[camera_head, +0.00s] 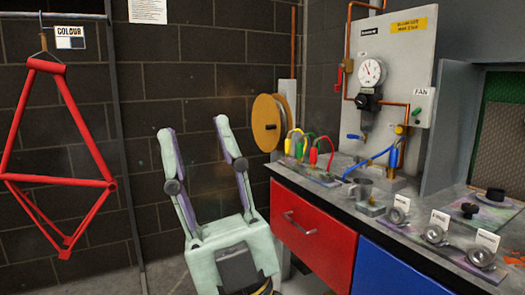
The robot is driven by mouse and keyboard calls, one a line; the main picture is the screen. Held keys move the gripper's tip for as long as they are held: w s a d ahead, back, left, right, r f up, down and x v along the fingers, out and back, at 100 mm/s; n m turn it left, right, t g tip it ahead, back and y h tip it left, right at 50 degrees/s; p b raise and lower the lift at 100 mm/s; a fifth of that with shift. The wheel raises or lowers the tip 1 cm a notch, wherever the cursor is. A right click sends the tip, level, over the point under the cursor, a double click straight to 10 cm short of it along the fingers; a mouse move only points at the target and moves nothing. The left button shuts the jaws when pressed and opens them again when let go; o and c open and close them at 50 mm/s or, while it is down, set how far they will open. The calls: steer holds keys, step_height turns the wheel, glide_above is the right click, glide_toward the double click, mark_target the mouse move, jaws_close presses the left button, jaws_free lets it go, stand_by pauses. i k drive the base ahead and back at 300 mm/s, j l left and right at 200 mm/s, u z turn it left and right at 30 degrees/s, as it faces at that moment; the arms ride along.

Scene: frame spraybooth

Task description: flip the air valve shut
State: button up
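A grey wall panel (395,45) at the upper right carries a round pressure gauge (371,73), a black knob (362,101) and copper pipes. A red handle (348,66) sits on the pipe at the panel's left edge. A small blue lever (354,137) sticks out to the left below the gauge. I cannot tell which of these is the air valve, nor its setting. My gripper (193,127) is in the lower middle with its two fingers pointing up and spread wide. It is open and empty, well left of the panel and apart from it.
A grey bench (345,203) over red (315,240) and blue drawers stands below the panel. It holds coloured hose connectors, a metal cup (362,188) and several labelled pots. A red bike frame (62,160) hangs at left. A yellow reel (267,122) is behind the bench.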

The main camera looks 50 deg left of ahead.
mark_target(337, 87)
steer(key=u, duration=1.25)
